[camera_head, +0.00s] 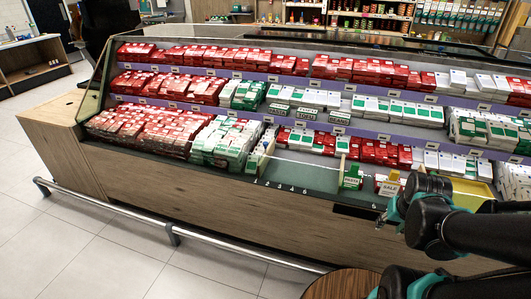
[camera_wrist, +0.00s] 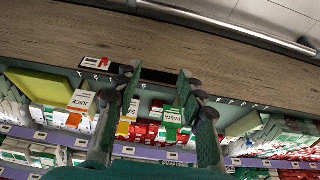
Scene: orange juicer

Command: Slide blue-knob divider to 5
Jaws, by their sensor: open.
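My gripper (camera_wrist: 157,77) is open in the wrist view, its two fingers apart and pointing towards the shelf's front edge. In the head view my gripper (camera_head: 392,212) is at the lower right, in front of the shelf edge. A thin pale divider (camera_head: 267,153) stands beside the green-and-white packs. A tan upright divider (camera_head: 342,168) stands farther right, by a green sign. Printed numbers (camera_head: 280,188) run along the front edge of the bottom shelf. I cannot make out a blue knob in either view; my arm hides part of the right side.
A green pasta sign (camera_wrist: 172,115) shows between my fingers in the wrist view. The green shelf strip (camera_head: 310,176) between the two dividers is bare. A metal rail (camera_head: 170,232) runs along the front.

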